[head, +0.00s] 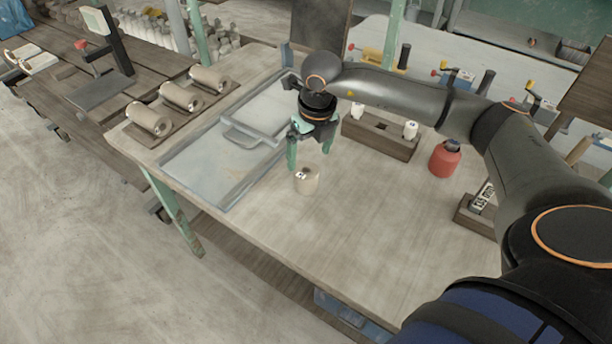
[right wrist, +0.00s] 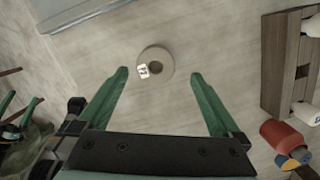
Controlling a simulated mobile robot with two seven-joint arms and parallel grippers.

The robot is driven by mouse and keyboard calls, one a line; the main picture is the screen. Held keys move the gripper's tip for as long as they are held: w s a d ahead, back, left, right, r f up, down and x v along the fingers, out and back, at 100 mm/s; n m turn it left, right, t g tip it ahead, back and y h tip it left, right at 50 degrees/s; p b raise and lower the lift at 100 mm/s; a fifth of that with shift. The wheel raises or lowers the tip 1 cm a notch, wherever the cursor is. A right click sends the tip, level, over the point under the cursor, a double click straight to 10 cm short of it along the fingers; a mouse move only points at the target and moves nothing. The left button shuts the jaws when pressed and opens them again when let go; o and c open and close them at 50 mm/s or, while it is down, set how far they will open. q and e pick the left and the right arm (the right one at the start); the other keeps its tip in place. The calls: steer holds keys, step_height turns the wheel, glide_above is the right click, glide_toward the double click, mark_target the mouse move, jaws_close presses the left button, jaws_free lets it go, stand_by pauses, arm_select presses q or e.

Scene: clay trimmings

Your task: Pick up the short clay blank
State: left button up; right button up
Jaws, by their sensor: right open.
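The short clay blank (head: 307,181) is a beige cylinder standing upright on the wooden table, with a small black-and-white tag on it. In the right wrist view the blank (right wrist: 165,59) is seen from above as a ring with a dark hole in its middle. My right gripper (head: 309,153) has its green fingers pointing down, above and just behind the blank. In the right wrist view my right gripper (right wrist: 160,75) is open and empty, with the blank just beyond the fingertips, roughly centred between them. My left gripper is not in view.
A shallow grey tray (head: 196,193) lies left of the blank. Three clay cylinders (head: 180,97) lie on a board at the table's left end. A wooden block (head: 372,137) with white pegs and a red bottle (head: 445,159) stand to the right. The table's front middle is clear.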

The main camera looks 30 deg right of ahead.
mark_target(306, 170)
steer(key=shift+w+a+f+p, duration=0.15)
steer(key=shift+f+p, duration=0.1)
steer(key=shift+f, duration=1.3)
steer(key=shift+w+a+f+p, duration=0.15)
steer(key=shift+f+p, duration=0.1)
steer(key=shift+f, duration=1.25)
steer(key=shift+r, duration=0.1)
steer(key=c, duration=1.6)
